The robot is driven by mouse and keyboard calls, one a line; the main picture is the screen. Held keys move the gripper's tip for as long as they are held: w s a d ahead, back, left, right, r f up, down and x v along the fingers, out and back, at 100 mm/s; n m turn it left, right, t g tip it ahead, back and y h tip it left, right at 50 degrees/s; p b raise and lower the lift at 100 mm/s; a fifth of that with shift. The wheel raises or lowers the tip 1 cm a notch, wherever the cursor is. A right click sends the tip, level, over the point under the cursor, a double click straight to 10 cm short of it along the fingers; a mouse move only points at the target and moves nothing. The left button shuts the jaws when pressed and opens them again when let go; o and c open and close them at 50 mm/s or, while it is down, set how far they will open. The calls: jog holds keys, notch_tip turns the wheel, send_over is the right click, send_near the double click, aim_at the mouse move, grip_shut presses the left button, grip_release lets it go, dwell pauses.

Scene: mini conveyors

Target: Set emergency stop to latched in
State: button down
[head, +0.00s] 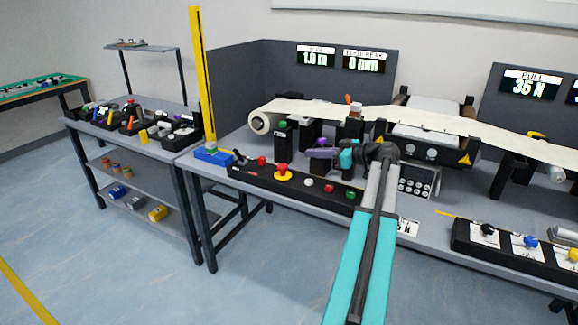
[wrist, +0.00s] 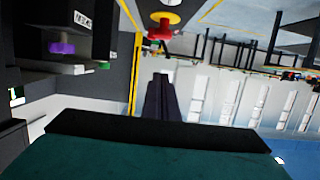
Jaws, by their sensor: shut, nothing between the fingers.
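The emergency stop, a red mushroom button on a yellow collar (head: 283,171), sits on the long black control panel (head: 250,178) at the front of the bench. It also shows upside down in the wrist view (wrist: 161,27), past my fingertips near the top edge. My gripper (head: 312,153) is shut and empty. It is above and to the right of the button in the head view, with a visible gap to it. My closed dark fingers (wrist: 161,80) point away from the wrist camera. I cannot tell the button's latch state.
The panel also carries a smaller red button (head: 262,161), a white button (head: 308,182), another red one (head: 329,188) and a green one (head: 351,195). A yellow post (head: 203,75) rises at the left. The conveyor belt (head: 330,110) runs behind.

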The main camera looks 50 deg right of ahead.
dwell(0.4)
jog(key=p, duration=0.2)
send_over(283, 169)
jog(key=s+d, duration=0.2)
notch_tip(283, 169, down, 2)
jog(key=f, duration=0.2)
jog(key=shift+w+f, duration=0.25)
jog(key=shift+f, duration=0.15)
jog(key=shift+f+p, duration=0.35)
jog(key=shift+f, duration=0.45)
jog(key=shift+f, duration=0.1)
